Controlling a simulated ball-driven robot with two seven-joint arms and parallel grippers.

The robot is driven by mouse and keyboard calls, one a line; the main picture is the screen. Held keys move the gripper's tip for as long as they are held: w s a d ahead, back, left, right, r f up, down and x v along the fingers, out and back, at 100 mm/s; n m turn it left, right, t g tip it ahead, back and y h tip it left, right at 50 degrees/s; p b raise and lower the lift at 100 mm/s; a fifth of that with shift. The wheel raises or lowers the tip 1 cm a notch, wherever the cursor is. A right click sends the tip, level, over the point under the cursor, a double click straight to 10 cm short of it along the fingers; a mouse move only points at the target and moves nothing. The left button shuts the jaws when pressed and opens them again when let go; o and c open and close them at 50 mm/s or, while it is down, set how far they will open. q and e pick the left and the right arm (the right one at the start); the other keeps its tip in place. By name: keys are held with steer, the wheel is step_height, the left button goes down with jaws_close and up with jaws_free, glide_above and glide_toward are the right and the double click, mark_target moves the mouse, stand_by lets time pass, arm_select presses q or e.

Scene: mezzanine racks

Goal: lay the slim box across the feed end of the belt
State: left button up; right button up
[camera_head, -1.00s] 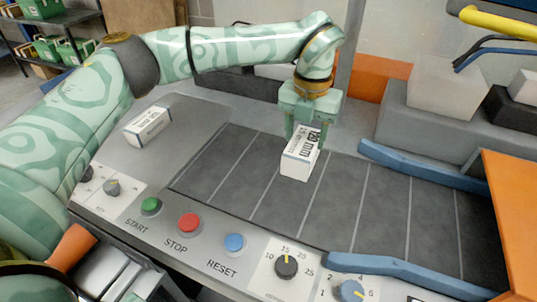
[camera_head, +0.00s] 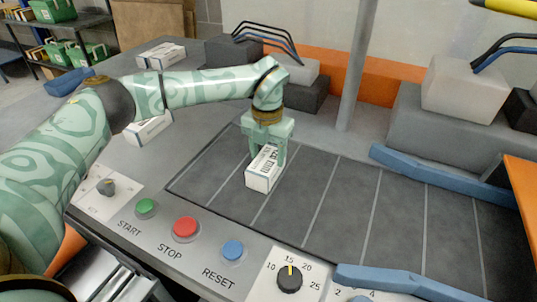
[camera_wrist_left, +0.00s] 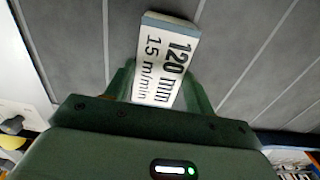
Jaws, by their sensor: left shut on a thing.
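The slim box (camera_head: 264,170) is white with dark print and blue edges. It is over the left part of the dark belt (camera_head: 318,205), pointing lengthwise away from me. My left gripper (camera_head: 267,152) is shut on its far part from above. In the left wrist view the slim box (camera_wrist_left: 165,60) shows "120 mm" and "15 m/min" between the fingers of my left gripper (camera_wrist_left: 160,85). I cannot tell whether the box touches the belt. My right gripper is not in view.
Another white box (camera_head: 150,130) lies left of the belt, partly behind my arm; more white boxes (camera_head: 160,55) lie farther back. Blue guide rails (camera_head: 430,172) flank the belt's right part. START, STOP (camera_head: 185,228) and RESET buttons line the near edge.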

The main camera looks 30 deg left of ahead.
mark_target(268, 159)
arm_select(q)
steer(key=shift+r, duration=0.1)
steer(key=o, duration=1.2)
steer(key=shift+o, duration=0.2)
step_height(268, 159, up, 12)
steer(key=p, duration=0.4)
